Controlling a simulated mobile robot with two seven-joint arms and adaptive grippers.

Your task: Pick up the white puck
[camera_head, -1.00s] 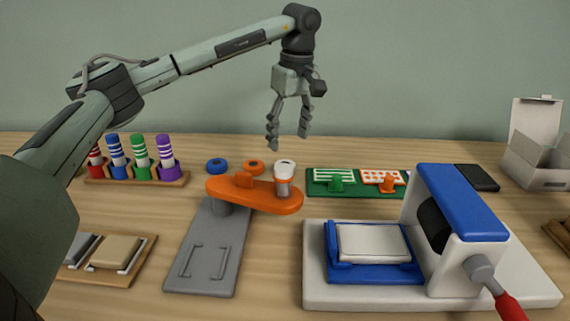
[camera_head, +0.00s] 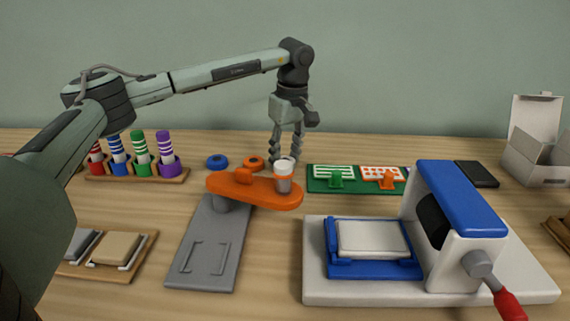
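The white puck (camera_head: 287,159) lies at the back of the wooden table, right of an orange puck (camera_head: 253,163) and a blue puck (camera_head: 217,162). Most of it is hidden behind a white-topped cylinder (camera_head: 284,168) on an orange swing arm (camera_head: 238,188). My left gripper (camera_head: 285,159) points down at the puck, with a finger on either side of it. The fingers stand apart, but their tips are partly hidden. I cannot tell whether they touch the puck. My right gripper is not in view.
The orange arm stands on a grey base plate (camera_head: 208,260), close in front of the pucks. A green tray (camera_head: 318,185) lies to the right. A rack of coloured markers (camera_head: 136,178) stands at the left. A white-and-blue press (camera_head: 470,220) stands front right.

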